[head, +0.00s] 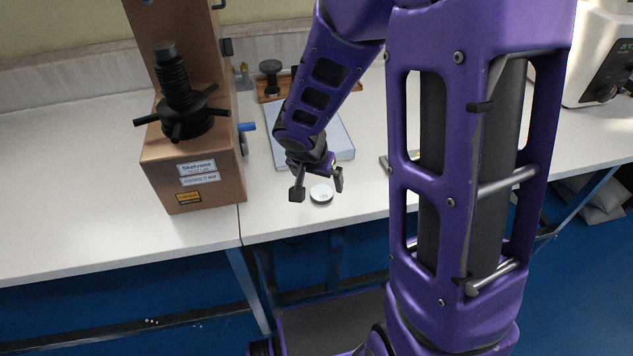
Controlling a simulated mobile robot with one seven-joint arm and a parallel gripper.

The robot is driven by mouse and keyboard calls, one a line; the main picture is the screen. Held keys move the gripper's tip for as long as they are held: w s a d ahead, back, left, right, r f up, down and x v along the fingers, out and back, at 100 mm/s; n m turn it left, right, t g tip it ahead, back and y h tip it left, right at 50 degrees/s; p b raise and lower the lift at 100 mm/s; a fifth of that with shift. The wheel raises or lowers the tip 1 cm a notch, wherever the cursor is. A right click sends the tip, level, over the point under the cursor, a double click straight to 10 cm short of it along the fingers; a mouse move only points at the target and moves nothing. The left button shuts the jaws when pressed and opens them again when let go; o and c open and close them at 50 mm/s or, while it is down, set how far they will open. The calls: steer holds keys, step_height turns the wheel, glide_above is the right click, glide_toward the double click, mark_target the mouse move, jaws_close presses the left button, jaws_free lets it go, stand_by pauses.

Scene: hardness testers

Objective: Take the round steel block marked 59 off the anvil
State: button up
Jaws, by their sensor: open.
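A brown hardness tester (190,170) stands on the left of the bench. Its black screw with a spoked handwheel carries a dark anvil (164,48) at the top; I see no bright round block on it. A small round, pale-topped disc with a dark side (321,194) is on the white bench, right of the tester. It looks like a steel block, but no number is readable. My gripper (318,186) is open, pointing down, with its two dark fingertips apart just behind and above the disc. I cannot tell whether they touch it.
A light blue-grey plate (340,140) lies behind my gripper. A wooden stand with dark fittings (270,90) is at the back. A white machine (605,55) stands at the far right. The bench's front edge is close to the disc. The bench left of the tester is clear.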

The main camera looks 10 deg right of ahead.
mark_target(321, 193)
steer(key=b+x, duration=0.1)
steer(key=x, duration=0.4)
steer(key=shift+f+b, duration=0.3)
steer(key=shift+f, duration=0.15)
steer(key=shift+w, duration=0.1)
jaws_close()
